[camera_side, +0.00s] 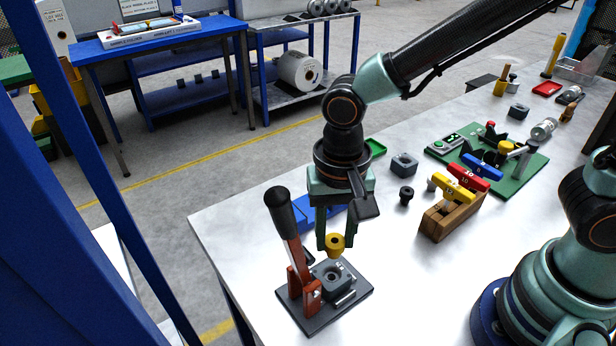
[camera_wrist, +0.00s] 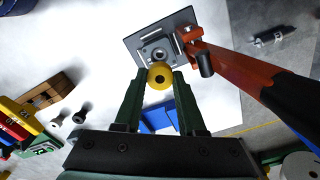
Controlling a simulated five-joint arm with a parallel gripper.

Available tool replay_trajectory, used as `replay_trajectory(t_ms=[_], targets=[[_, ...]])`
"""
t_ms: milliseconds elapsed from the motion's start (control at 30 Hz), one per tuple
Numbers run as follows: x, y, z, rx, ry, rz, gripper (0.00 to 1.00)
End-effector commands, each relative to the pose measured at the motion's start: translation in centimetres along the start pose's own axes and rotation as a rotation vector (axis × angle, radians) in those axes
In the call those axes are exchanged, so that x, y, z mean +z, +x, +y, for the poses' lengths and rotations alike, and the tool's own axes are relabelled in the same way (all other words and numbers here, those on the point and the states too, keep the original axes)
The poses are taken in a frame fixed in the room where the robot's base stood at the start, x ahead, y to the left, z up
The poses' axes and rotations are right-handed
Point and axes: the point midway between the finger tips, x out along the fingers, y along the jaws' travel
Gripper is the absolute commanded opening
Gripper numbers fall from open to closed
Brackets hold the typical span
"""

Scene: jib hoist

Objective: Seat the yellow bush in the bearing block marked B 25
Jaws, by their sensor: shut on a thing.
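My gripper (camera_side: 334,243) is shut on the yellow bush (camera_side: 336,240). It holds the bush a little above the grey bearing block (camera_side: 333,275), which sits on a dark base plate with a red lever press. In the wrist view the yellow bush (camera_wrist: 160,76) is between my green fingertips, with the block (camera_wrist: 159,55) and its round bore just beyond it. The bush appears apart from the block. The marking on this block cannot be read in either view.
The lever (camera_side: 284,222) with a black handle rises close left of my gripper. A blue block (camera_side: 317,213) lies behind my fingers. A wooden rack (camera_side: 450,217) holds coloured bars at right. Another grey block (camera_side: 404,163) stands farther back. The white bench is clear right of the press.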

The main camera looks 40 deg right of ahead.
Motion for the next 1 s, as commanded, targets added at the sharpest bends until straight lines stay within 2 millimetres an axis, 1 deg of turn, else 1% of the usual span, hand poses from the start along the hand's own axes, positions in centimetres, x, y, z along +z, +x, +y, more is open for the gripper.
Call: replay_trajectory(t_ms=[300,500,1000], targets=[[0.0,2.3,0.1,0.002,0.002,-0.001,0.00],[-0.1,3.3,0.1,0.002,0.003,-0.001,0.00],[-0.1,3.6,0.0,0.000,0.003,0.000,0.00]])
